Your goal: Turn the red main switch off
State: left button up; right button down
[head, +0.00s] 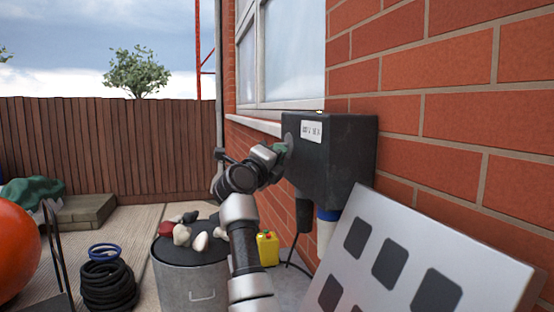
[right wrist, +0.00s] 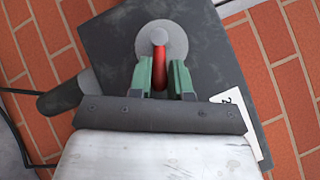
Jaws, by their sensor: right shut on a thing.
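The red main switch (right wrist: 159,66) is a red handle on a round grey disc (right wrist: 176,38), on the face of a dark box. The box (head: 345,155) is fixed to the brick wall in the head view and has a white label (head: 312,132). My right gripper (right wrist: 161,76) has its green fingers on both sides of the red handle, shut on it. In the head view my right gripper (head: 279,149) is at the left face of the box, and the arm hides the handle there. My left gripper is in neither view.
A grey bin (head: 185,278) with pale and red lumps on top stands below the arm. A yellow canister (head: 267,248) stands beside it. A white panel with dark squares (head: 425,235) leans at the lower right. Cables hang under the box. A coiled black hose (head: 108,285) lies left.

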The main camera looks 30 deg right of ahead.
jog(key=shift+w+d+f+m+h+b, duration=0.1)
jog(key=shift+f+m+h+b, duration=0.25)
jog(key=shift+m, duration=0.25)
jog(key=shift+w+f+m+h+b, duration=0.1)
jog(key=shift+f+m+h+b, duration=0.1)
jog(key=shift+m+h+b, duration=0.35)
jog(key=shift+m, duration=0.25)
jog(key=c, duration=1.1)
grip_release()
jog(key=b+v, duration=0.1)
jog(key=v, duration=0.9)
jog(key=shift+a+f+b, duration=0.15)
jog(key=shift+a+b, duration=0.2)
jog(key=shift+a, duration=0.05)
